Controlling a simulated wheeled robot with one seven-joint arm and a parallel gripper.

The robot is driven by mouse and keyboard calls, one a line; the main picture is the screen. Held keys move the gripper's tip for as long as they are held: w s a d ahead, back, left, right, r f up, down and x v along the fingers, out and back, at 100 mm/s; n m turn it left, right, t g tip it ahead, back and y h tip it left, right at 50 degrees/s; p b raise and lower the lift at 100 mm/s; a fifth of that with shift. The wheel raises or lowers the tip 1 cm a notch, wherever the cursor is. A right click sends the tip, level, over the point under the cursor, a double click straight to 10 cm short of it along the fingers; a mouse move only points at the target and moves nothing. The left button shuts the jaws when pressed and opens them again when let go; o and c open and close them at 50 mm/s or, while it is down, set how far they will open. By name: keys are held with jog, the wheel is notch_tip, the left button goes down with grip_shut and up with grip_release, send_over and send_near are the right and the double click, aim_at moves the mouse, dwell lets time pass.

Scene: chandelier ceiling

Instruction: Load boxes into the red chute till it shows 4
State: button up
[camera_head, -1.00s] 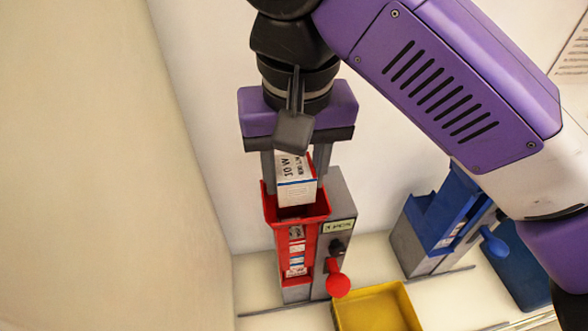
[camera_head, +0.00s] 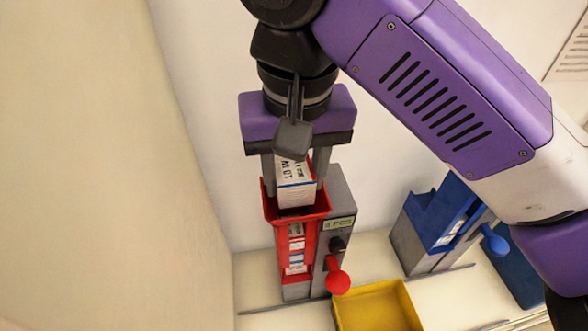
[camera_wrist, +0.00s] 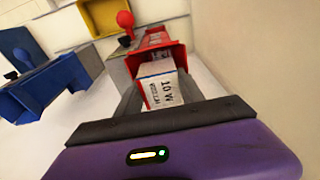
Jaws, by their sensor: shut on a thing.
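The red chute (camera_head: 310,243) stands upright in front of a grey housing with a lit display (camera_head: 339,223); its digit is too small to read surely. Several small boxes (camera_head: 296,257) show stacked in its front slot. My gripper (camera_head: 295,176) is directly above the chute, pointing down. It is shut on a white box (camera_head: 297,195) with black print and a blue line. The box's lower end is at the chute's open top, seemingly inside the rim. In the wrist view the held box (camera_wrist: 164,88) shows "10 W" beside the red chute mouth (camera_wrist: 151,43).
A red lever (camera_head: 337,280) is on the chute's right side. A yellow tray (camera_head: 378,308) lies in front to the right. A blue chute (camera_head: 440,215) with a blue lever (camera_head: 494,243) stands further right. A wall is close on the left.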

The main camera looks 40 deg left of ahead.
jog(key=shift+f, duration=0.65)
jog(key=o, duration=1.4)
notch_tip(320, 180, up, 8)
jog(key=p, duration=0.8)
jog(key=shift+r, duration=0.1)
